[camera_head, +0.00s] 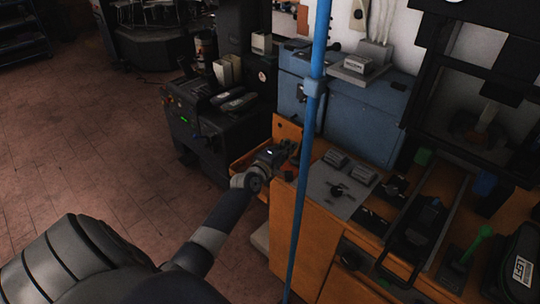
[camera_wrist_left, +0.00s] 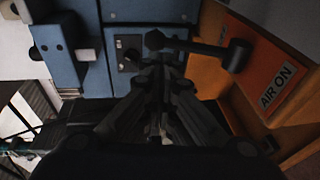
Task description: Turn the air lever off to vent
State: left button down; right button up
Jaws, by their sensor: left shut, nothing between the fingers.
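The air lever (camera_wrist_left: 205,48) is a black bar with a rounded knob at one end and a thick end at the other. In the left wrist view it lies roughly crosswise, beside an orange panel with a label (camera_wrist_left: 280,87) reading "AIR ON". My left gripper (camera_wrist_left: 160,68) is shut and empty, its fingertips just below the lever's knobbed end; I cannot tell whether they touch it. In the head view my left gripper (camera_head: 284,151) is at the orange bench's far left corner, by an upright orange panel (camera_head: 287,130). The lever is too small and dark there to make out.
A blue pole (camera_head: 312,110) stands upright close beside the gripper. A blue cabinet (camera_head: 355,115) is behind the bench. A grey control plate (camera_head: 335,188), dark fixtures and a black item marked "LEFT" (camera_head: 522,265) are to the right. Open floor (camera_head: 120,150) is at left.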

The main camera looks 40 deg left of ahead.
pick_arm(q)
jog(key=s+d+r, duration=0.1)
jog(key=s+r, duration=0.1)
jog(key=s, duration=0.5)
jog(key=shift+s, duration=0.15)
pick_arm(e)
jog(key=shift+w+a+f, duration=0.1)
jog(key=shift+w+a, duration=0.1)
jog(key=shift+a, duration=0.05)
pick_arm(q)
jog(key=shift+r, duration=0.1)
pick_arm(e)
jog(key=shift+w, duration=0.15)
